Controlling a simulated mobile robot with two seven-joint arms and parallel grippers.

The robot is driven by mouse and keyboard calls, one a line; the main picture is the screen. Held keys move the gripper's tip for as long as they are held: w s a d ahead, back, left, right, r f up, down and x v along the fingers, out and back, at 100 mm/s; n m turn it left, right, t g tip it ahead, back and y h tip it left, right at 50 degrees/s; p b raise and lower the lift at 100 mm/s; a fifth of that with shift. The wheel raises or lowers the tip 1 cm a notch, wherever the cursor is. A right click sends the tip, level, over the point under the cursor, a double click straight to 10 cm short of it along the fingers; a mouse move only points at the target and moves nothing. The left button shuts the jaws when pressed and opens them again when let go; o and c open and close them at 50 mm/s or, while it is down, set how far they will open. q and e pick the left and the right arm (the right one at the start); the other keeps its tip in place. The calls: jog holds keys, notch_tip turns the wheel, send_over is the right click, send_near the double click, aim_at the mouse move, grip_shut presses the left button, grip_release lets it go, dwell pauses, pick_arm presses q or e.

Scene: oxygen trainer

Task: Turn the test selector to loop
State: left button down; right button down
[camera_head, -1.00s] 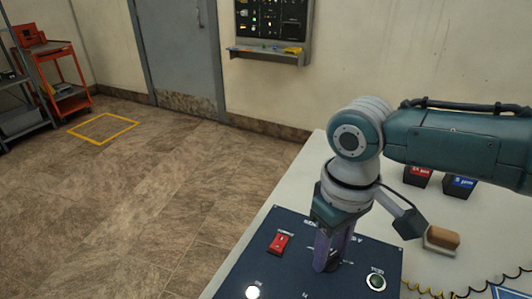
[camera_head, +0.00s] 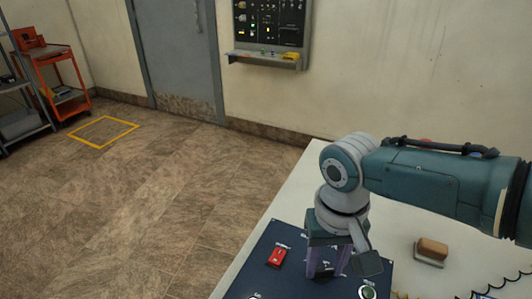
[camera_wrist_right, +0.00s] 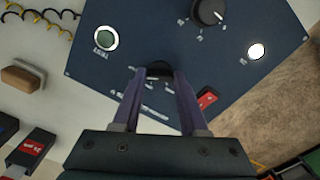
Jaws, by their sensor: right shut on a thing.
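The dark blue panel (camera_head: 270,285) lies on the white table, with labels too small to read. My right gripper (camera_head: 326,272) points down at it. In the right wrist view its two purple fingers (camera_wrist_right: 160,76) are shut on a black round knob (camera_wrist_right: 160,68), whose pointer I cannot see. A second black knob (camera_wrist_right: 208,12) with a white mark sits free on the same panel. Which knob is the test selector I cannot read. My left gripper is not in view.
A brown-topped block (camera_head: 432,249) and a coiled cord (camera_wrist_right: 40,18) lie on the table. A red-labelled box (camera_wrist_right: 35,148) stands nearby.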

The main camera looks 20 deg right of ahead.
aim_at(324, 270)
dwell(0.3)
jog(key=shift+c, duration=2.2)
grip_release()
notch_tip(324, 270, up, 10)
jog(key=p, duration=0.4)
